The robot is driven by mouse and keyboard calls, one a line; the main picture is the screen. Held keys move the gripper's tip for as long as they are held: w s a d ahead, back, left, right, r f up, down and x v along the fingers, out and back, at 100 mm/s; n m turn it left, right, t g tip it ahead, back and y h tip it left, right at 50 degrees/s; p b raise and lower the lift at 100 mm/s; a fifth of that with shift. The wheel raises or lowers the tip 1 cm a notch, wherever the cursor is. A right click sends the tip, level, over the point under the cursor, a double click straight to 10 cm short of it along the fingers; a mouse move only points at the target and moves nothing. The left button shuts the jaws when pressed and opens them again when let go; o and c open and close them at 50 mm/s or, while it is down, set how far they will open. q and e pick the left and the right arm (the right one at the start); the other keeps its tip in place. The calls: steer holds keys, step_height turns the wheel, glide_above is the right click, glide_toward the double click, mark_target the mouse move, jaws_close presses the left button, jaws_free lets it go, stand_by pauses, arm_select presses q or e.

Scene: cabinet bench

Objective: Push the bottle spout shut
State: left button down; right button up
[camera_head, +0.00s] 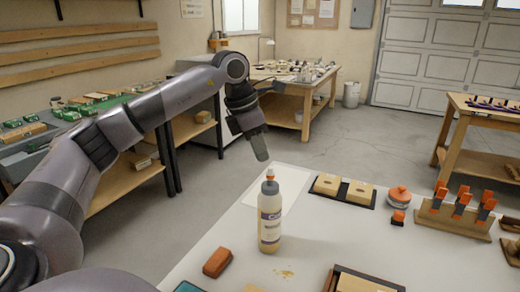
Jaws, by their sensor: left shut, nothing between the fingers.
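The bottle (269,222) stands upright on the white bench top (225,238). It has a pale body with a label, a grey collar and an orange-and-white spout (270,176) at its top. My left gripper (261,156) is shut and empty, pointing down just above the spout and slightly left of it in the camera_head view. A small gap seems to show between fingertips and spout; the exact depth is hard to tell. My right gripper is not in view.
A reddish-brown block (217,262) lies left of the bottle. Behind it are two wooden blocks on a dark tray (359,192), an orange round container (399,195) and a wooden rack of orange-handled clamps (455,219). An open-topped box (362,281) sits at the front.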

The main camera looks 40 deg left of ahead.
arm_select(q)
steer(key=v, duration=1)
steer(key=shift+r+b, duration=0.25)
steer(key=shift+b, duration=0.1)
